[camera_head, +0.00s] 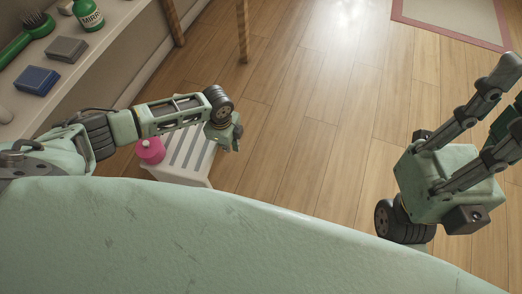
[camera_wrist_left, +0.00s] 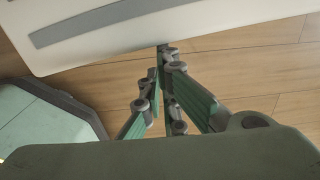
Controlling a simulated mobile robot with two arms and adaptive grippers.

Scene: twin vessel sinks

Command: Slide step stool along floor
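The white step stool (camera_head: 208,160) with grey strips on top stands on the wood floor left of centre in the head view. Its white edge (camera_wrist_left: 100,55) and a grey strip cross the top of the left wrist view. My left gripper (camera_head: 232,137) is over the stool's right part in the head view. In the left wrist view its fingers (camera_wrist_left: 163,48) meet at the tips by the stool's edge. I cannot tell whether they touch it. My right gripper (camera_head: 511,103) is at the right, away from the stool, fingers apart and partly cut off by the picture edge.
A pink object (camera_head: 150,150) shows at the stool's left end. A counter at upper left holds a green brush (camera_head: 27,38), a green bottle (camera_head: 88,14), a grey block (camera_head: 66,50) and a blue block (camera_head: 36,81). Wooden legs (camera_head: 242,30) stand behind. Floor right of the stool is clear; a pink-bordered rug (camera_head: 455,15) lies beyond.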

